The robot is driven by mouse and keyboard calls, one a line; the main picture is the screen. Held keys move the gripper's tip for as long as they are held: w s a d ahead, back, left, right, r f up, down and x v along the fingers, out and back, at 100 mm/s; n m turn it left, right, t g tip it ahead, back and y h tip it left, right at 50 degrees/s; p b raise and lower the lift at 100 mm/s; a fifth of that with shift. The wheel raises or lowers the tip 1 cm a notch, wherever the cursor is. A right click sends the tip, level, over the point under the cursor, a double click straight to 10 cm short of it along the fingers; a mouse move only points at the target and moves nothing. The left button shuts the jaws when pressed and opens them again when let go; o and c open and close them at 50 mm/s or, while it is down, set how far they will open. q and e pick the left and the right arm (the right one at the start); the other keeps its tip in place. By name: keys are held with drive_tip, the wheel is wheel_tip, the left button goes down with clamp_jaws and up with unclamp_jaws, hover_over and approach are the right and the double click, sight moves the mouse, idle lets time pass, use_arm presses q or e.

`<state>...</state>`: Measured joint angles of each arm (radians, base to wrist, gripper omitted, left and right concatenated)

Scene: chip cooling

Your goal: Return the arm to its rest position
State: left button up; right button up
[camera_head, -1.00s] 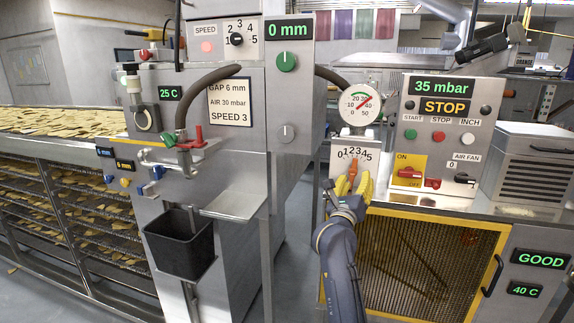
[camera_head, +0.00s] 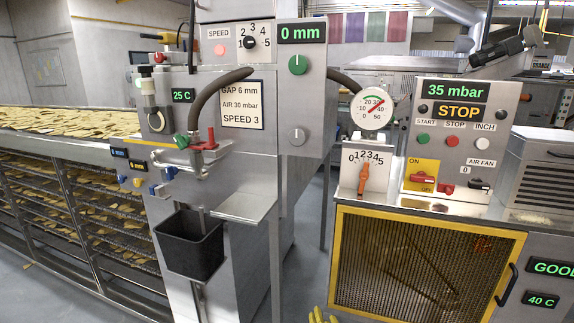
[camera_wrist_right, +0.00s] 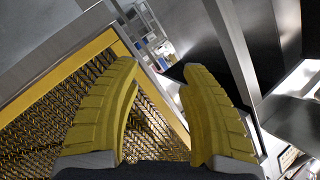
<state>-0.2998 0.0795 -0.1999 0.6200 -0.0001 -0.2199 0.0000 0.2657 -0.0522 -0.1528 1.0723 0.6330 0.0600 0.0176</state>
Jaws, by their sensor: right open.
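My right gripper (camera_wrist_right: 160,105) shows in the right wrist view with its two yellow ribbed fingers apart and nothing between them. In the head view only its yellow fingertips (camera_head: 320,316) show at the bottom edge, below the left end of the yellow-framed mesh guard (camera_head: 337,250). It is clear of the orange dial knob (camera_head: 364,180), which points up near the middle of its 0 to 5 scale. The rest of the right arm is out of the head view. My left gripper is not in view.
The control panel (camera_head: 505,97) reads 35 mbar and STOP, with a pressure gauge (camera_head: 372,108) to its left. A black bin (camera_head: 190,250) and a metal shelf (camera_head: 245,207) stand at left. Floor between the two machines is open.

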drive_tip(key=s+d+f+n+g, duration=0.3)
drive_tip(key=s+f+n+g, duration=0.1)
drive_tip(key=s+f, duration=1.15)
drive_tip(key=s+d+f+n+g, duration=0.2)
drive_tip(key=s+f+n+g, duration=0.2)
drive_tip(key=s+f, duration=1.1)
drive_tip(key=s+d+f+g, duration=0.2)
drive_tip(key=s+f, duration=0.2)
drive_tip(key=s, duration=0.9)
drive_tip(key=s+d+f+n+g+h, duration=0.1)
drive_tip(key=s+d+f+g, duration=0.1)
drive_tip(key=s, duration=1)
drive_tip(key=s+d+f+n+g+h, duration=0.1)
drive_tip(key=s+d+f, duration=0.3)
drive_tip(key=s, duration=0.9)
wheel_tip(320, 180, down, 2)
drive_tip(key=shift+s+g, duration=0.3)
drive_tip(key=shift+g, duration=0.3)
